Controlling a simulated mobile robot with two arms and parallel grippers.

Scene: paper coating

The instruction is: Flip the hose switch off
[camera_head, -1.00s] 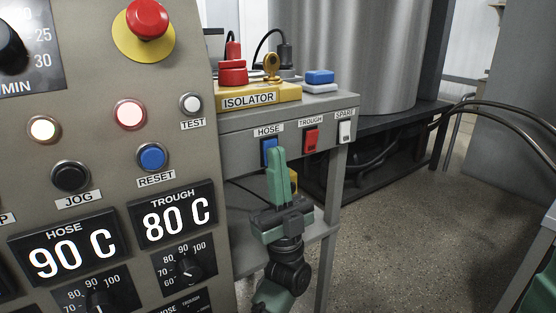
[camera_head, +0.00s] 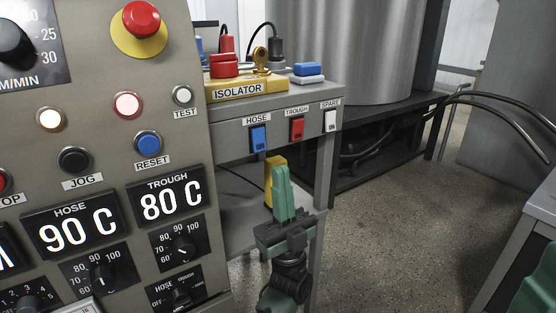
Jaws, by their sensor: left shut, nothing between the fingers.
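The blue hose switch (camera_head: 259,138) sits under the HOSE label (camera_head: 256,120) on the grey front rail of the side table. The small marking at its lower end seems to read ON. My left gripper (camera_head: 280,172) is shut and empty, fingers pointing up. Its tips are below and slightly right of the hose switch, apart from it in the picture. The switch shows in full.
The red trough switch (camera_head: 297,129) and white spare switch (camera_head: 330,121) sit to the right on the same rail. A yellow object (camera_head: 269,180) is partly hidden behind my left fingers. The control panel (camera_head: 110,185) stands close on the left. Open floor (camera_head: 400,220) lies right.

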